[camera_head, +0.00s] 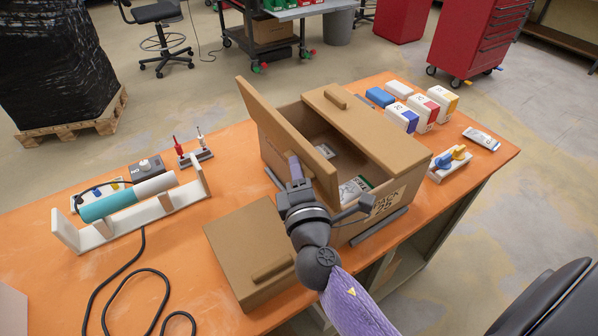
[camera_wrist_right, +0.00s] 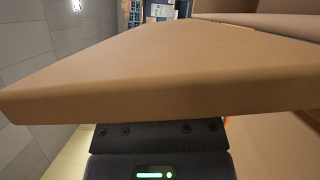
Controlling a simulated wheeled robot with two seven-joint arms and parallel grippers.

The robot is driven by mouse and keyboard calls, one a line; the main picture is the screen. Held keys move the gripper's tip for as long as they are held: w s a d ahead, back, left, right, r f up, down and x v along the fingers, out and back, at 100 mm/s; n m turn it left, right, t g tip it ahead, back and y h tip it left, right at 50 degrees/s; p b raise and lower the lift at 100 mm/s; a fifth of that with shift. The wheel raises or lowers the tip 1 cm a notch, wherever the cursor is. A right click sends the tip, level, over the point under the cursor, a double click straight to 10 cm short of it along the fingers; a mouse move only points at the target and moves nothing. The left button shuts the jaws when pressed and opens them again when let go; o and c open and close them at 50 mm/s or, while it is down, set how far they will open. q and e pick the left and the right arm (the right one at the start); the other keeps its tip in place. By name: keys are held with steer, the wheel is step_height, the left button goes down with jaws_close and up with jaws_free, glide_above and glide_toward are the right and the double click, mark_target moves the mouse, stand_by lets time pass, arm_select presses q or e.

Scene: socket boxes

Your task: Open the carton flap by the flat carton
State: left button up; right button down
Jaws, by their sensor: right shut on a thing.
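The brown carton (camera_head: 385,205) stands on the orange table with its inside partly showing. Its left flap (camera_head: 272,122), on the side of the flat carton (camera_head: 248,245), is raised and stands tilted up. My right gripper (camera_head: 294,170) is shut on this flap near its lower front part. In the right wrist view the flap (camera_wrist_right: 170,75) fills the middle, directly at the gripper (camera_wrist_right: 160,130). The carton's other flap (camera_head: 370,130), with a small grip strip, lies over the right side of the opening. The flat carton lies just left of my right arm. My left gripper is out of view.
Packets (camera_head: 355,188) lie inside the carton. Small boxes (camera_head: 423,112) and a block with blue and yellow knobs (camera_head: 450,162) stand right of it. A rack with a teal and white cylinder (camera_head: 128,196) and a black cable (camera_head: 135,275) occupy the left side.

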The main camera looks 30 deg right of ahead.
stand_by(0.4)
steer(key=c, duration=0.9)
jaws_free()
steer(key=shift+o, duration=1.4)
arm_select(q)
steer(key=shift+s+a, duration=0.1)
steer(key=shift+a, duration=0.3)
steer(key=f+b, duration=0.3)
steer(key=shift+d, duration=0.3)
arm_select(e)
steer(key=v, duration=1)
steer(key=shift+f, duration=0.15)
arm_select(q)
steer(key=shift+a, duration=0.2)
